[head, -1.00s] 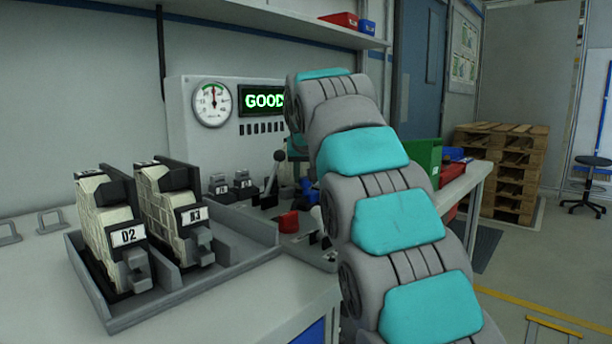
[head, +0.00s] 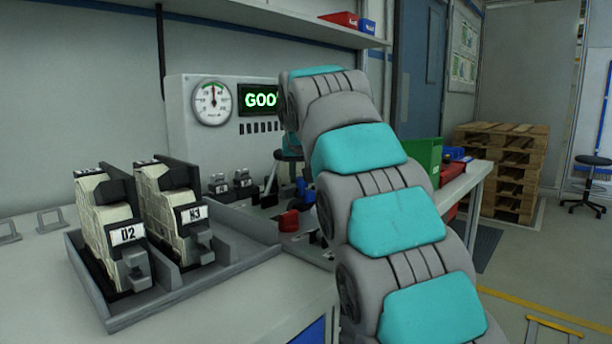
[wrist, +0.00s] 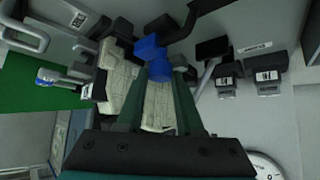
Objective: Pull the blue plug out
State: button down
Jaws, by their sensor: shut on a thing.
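The blue plug (wrist: 159,70) is between the tips of my gripper (wrist: 160,74) in the wrist view, and the gripper is shut on it. Another blue piece (wrist: 150,46) lies just beyond it, against a dark part. I cannot tell whether the two blue pieces are joined. In the head view a small blue part (head: 306,190) shows beside my arm on the bench. My arm hides the gripper there.
A grey tray (head: 180,291) holds two beige modules (head: 107,222) at the left. A red knob (head: 288,220) and a black-knobbed lever (head: 272,178) stand near my arm. The panel behind has a gauge (head: 212,103) and a lit display (head: 258,99). Pallets (head: 503,160) stand at the back right.

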jog(key=shift+s+a, duration=0.55)
jog(key=shift+s, duration=0.1)
jog(key=c, duration=0.5)
grip_release()
jog(key=shift+s+a, duration=0.1)
jog(key=shift+c, duration=0.2)
jog(key=shift+r, duration=0.15)
jog(key=v, duration=0.7)
jog(key=shift+s+r, duration=0.2)
jog(key=shift+s, duration=0.05)
